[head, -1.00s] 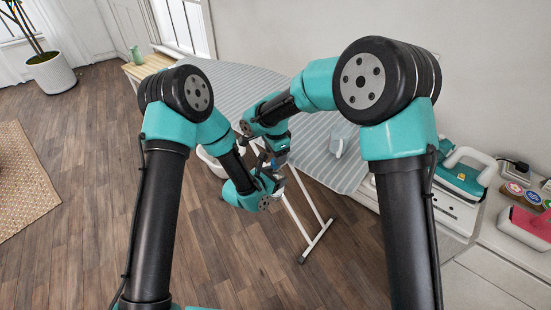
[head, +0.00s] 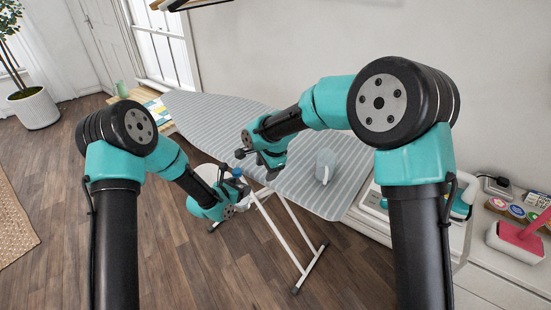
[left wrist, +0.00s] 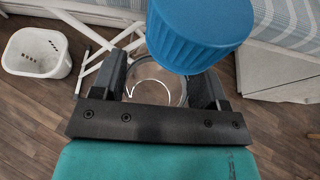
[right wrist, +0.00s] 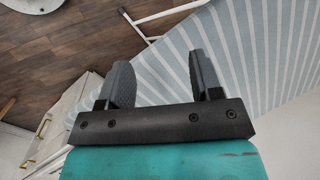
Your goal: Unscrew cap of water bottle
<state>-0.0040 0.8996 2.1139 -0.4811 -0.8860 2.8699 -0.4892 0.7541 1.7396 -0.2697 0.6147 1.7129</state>
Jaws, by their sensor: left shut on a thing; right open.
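The water bottle is clear, with a ribbed blue cap (left wrist: 200,35) on top, large in the left wrist view. My left gripper (left wrist: 165,75) is shut around the clear bottle body (left wrist: 155,82) below the cap. In the head view the small blue cap (head: 237,172) shows just above my left gripper (head: 232,188), in front of the ironing board. My right gripper (right wrist: 155,65) is open and empty. In the head view it is mostly hidden below my right wrist, above the board and to the right of the cap.
A striped ironing board (head: 225,108) on white legs (head: 290,235) stands behind the arms, with an iron (head: 325,165) on it. A white basket (left wrist: 37,52) stands on the floor. A counter at the right holds a pink-handled item (head: 520,240).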

